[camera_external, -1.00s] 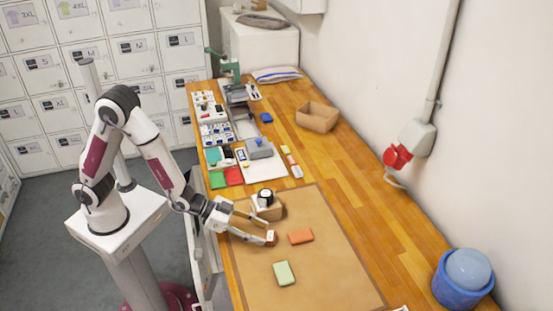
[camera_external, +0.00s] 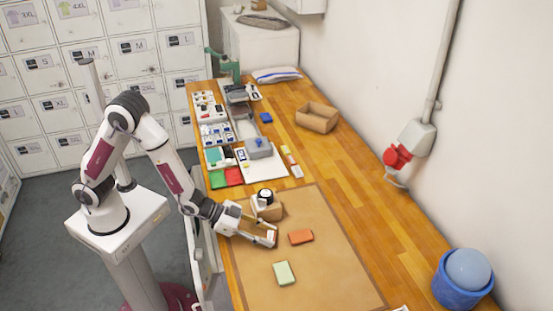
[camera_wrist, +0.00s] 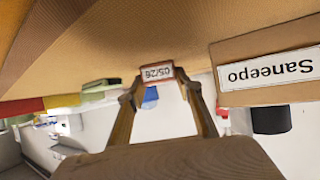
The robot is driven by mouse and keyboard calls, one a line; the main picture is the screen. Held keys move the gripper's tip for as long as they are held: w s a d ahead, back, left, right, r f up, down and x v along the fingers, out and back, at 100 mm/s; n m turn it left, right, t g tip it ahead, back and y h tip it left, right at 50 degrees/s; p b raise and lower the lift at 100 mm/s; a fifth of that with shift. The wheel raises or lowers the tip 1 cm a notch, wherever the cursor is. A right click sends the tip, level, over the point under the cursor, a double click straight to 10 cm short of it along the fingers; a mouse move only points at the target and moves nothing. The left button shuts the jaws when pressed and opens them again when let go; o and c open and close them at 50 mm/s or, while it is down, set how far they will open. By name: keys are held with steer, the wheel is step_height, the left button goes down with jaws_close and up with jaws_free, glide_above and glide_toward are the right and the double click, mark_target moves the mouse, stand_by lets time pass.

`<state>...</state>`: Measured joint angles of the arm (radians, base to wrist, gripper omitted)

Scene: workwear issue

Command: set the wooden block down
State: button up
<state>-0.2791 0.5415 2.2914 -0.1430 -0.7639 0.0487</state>
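The wooden block (camera_wrist: 157,75) is small and reddish-brown, with a white label reading 05/26 on the face toward the wrist camera, upside down in the wrist view. It sits between the two fingertips of my gripper (camera_external: 272,237), which appear to touch its sides. In the external view the gripper is low over the left part of the brown mat (camera_external: 330,265), and its fingers hide most of the block. I cannot tell whether the block touches the mat.
A brown box (camera_wrist: 232,77) labelled Saneepo stands close beside the gripper, with a dark round item (camera_wrist: 271,120) by it. A pale green block (camera_external: 284,273) lies nearer. The mat's right side is clear.

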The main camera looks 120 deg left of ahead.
steer(key=shift+c, duration=1.2)
steer(key=shift+r, duration=0.1)
step_height(320, 180, up, 10)
steer(key=shift+f, duration=0.2)
stand_by(0.4)
steer(key=shift+w+d+f, duration=0.1)
steer(key=shift+d+f, duration=0.05)
steer(key=shift+f, duration=0.75)
steer(key=w+d+r+m+h, duration=0.1)
steer(key=w+d+m+h, duration=0.1)
steer(key=w, duration=1)
steer(key=w+d+r+m+h, duration=0.1)
steer(key=w+d+m+h, duration=0.2)
steer(key=w, duration=1)
steer(key=shift+r+t, duration=0.2)
steer(key=shift+t, duration=0.2)
